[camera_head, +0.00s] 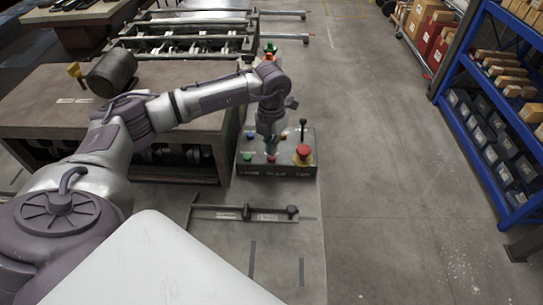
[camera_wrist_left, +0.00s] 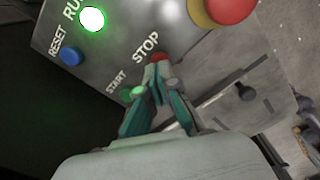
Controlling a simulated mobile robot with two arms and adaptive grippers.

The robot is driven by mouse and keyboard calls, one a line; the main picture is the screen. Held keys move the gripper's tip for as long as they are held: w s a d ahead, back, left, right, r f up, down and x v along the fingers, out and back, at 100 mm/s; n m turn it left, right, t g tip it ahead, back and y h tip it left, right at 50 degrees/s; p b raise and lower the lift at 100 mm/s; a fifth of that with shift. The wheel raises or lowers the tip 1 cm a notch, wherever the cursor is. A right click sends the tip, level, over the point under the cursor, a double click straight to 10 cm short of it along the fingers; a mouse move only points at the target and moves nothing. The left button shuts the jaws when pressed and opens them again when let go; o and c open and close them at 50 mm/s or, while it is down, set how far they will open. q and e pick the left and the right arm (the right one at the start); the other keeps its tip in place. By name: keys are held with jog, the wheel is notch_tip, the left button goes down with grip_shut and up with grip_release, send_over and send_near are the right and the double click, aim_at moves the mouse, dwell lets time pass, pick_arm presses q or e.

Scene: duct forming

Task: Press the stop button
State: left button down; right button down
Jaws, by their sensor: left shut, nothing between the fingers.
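The grey control box (camera_head: 247,170) stands beside the workbench in the head view. Its small red stop button (camera_head: 271,159) is on the front part of the top, and shows in the left wrist view (camera_wrist_left: 159,57) beside the STOP label. My left gripper (camera_head: 270,149) points down over the box, close to this button. In the left wrist view its fingers (camera_wrist_left: 157,86) are shut and empty, with the tips just short of the red button in the picture. I cannot tell whether they touch it. My right gripper is not in view.
A large red mushroom button (camera_head: 304,151) and a black lever (camera_head: 303,124) are on the box's right side. A green start button (camera_head: 248,156) sits at left. In the left wrist view, a blue reset button (camera_wrist_left: 70,56) and a lit green run lamp (camera_wrist_left: 91,19) show.

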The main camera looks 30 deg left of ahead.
aim_at(271, 157)
pick_arm(q)
jog(key=shift+f+b, duration=1)
jog(key=shift+f, duration=0.3)
jog(key=shift+r, duration=0.1)
jog(key=shift+r+p, duration=2.2)
jog(key=shift+r, duration=1.3)
jog(key=shift+f, duration=0.1)
